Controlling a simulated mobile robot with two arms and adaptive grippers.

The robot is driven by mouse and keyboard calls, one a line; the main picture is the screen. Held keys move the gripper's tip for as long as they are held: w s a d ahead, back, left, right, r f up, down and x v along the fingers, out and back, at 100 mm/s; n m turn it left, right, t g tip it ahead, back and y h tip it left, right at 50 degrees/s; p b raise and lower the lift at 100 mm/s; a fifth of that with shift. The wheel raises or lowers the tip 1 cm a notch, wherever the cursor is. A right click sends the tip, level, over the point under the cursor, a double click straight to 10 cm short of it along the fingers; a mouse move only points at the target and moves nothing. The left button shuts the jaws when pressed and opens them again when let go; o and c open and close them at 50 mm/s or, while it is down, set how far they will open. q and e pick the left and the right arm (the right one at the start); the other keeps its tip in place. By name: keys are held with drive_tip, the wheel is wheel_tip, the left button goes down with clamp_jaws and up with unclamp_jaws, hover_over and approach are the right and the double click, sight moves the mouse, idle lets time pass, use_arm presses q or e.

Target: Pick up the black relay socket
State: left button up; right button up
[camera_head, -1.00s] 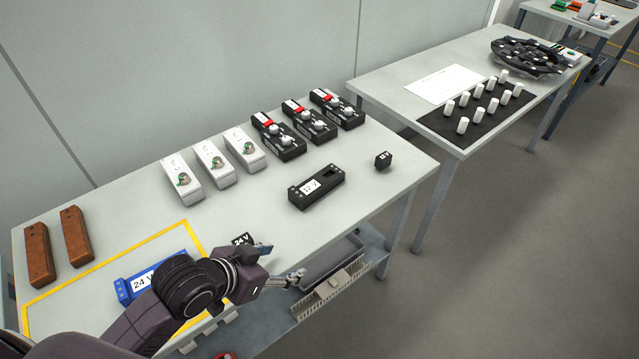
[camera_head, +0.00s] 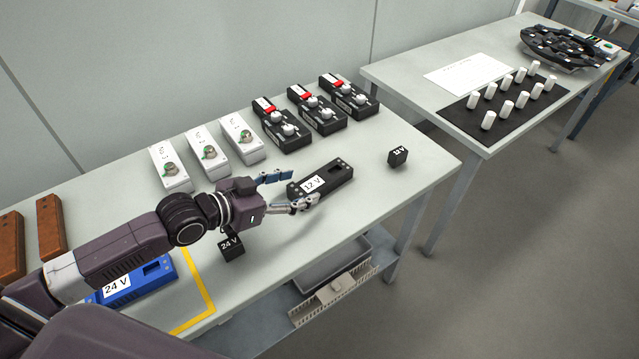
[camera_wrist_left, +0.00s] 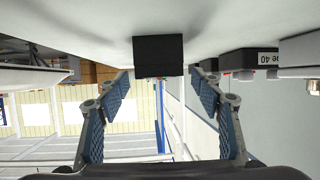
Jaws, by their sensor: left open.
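The black relay socket (camera_head: 336,174) lies on the table in the head view, its white "12 V" label facing me. My left gripper (camera_head: 303,188) is open beside the socket's left end, one finger toward the back and one toward the front. In the left wrist view a dark block (camera_wrist_left: 158,56), apparently the socket's end, sits ahead between the open fingers of my left gripper (camera_wrist_left: 160,88). I see no finger closed on it. My right gripper is not in view.
A blue "24 V" socket (camera_head: 150,282) lies by the yellow outline. Small black blocks marked 24 V (camera_head: 231,248) and 12 V (camera_head: 398,157) stand apart. White devices (camera_head: 207,156) and black red-marked devices (camera_head: 315,113) stand behind. The table's front right is clear.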

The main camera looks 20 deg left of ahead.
sight(316, 182)
use_arm(q)
drive_tip(key=shift+w+d+f, duration=0.15)
drive_tip(key=shift+w+d, duration=0.1)
drive_tip(key=shift+w, duration=0.2)
drive_tip(key=shift+w+d+f, duration=0.25)
drive_tip(key=shift+w+d, duration=0.1)
drive_tip(key=shift+w, duration=0.15)
drive_tip(key=x, duration=0.5)
drive_tip(key=shift+w+f, duration=0.1)
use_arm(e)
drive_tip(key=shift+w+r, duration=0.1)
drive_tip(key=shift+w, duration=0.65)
use_arm(q)
drive_tip(key=shift+c, duration=0.3)
drive_tip(key=shift+c, duration=1.2)
drive_tip(key=c, duration=1)
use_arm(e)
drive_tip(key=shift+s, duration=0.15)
